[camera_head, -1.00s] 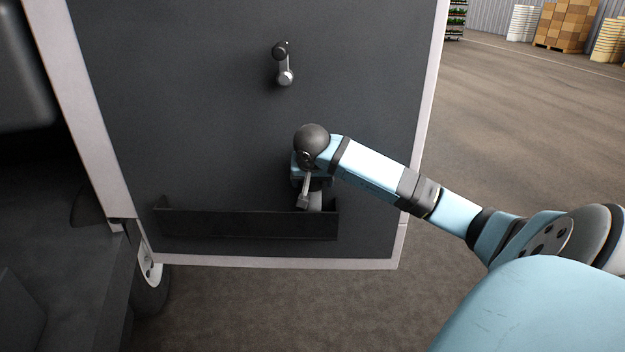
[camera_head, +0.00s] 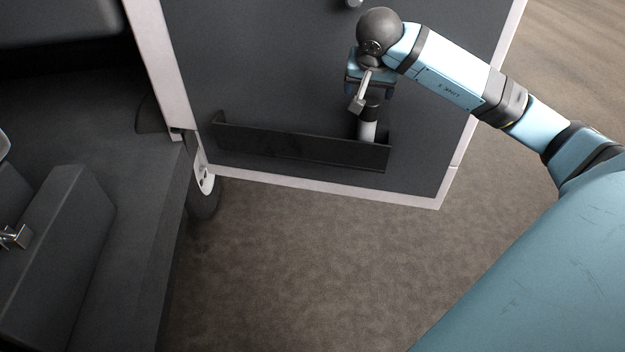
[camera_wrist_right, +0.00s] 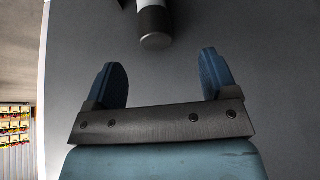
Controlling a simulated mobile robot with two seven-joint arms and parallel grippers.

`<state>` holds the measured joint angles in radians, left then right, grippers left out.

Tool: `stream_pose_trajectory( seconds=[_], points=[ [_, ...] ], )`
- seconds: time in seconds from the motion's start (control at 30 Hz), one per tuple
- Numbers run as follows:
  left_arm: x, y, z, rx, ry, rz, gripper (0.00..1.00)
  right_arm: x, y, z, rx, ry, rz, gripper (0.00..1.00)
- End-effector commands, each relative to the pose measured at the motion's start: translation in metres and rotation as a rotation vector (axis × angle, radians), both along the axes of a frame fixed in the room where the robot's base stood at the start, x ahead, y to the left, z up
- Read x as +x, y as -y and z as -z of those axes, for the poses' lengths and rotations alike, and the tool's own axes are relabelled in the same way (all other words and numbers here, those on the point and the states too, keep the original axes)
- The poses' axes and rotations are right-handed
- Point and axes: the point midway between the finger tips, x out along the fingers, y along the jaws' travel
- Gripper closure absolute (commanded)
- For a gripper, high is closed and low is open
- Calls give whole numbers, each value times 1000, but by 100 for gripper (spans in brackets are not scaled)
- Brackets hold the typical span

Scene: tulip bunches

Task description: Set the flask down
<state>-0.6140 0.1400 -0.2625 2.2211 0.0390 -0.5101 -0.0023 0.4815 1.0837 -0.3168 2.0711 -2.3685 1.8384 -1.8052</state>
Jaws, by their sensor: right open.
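The flask (camera_head: 368,130), white with a dark cap, stands in the dark door pocket (camera_head: 290,146), near its right end. The pocket's front wall hides its lower part. My right gripper (camera_head: 369,94) is just above the flask, at the van door. In the right wrist view the two blue fingers (camera_wrist_right: 163,65) are apart with nothing between them. There the flask's dark cap (camera_wrist_right: 155,26) lies beyond the fingertips, clear of them. My left gripper is not in view.
The open grey door (camera_head: 270,60) with its pale edge stands behind the pocket. Dark seats and the cabin floor (camera_head: 130,225) are at the left. The brown ground (camera_head: 300,270) below the door is clear.

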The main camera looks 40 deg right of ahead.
Motion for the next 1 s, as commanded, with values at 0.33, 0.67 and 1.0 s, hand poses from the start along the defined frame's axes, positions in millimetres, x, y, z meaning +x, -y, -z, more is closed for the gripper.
stream_pose_trajectory(
  seconds=[0.33, 0.67, 1.0],
  points=[
    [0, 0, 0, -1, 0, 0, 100, -43, -217, 111, 1090, -144, 102, 21],
    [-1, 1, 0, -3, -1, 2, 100, -89, -330, 78, 2397, -915, 1283, 21],
    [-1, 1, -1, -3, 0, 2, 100, -128, -306, 207, -757, 814, -1314, 21]
  ],
)
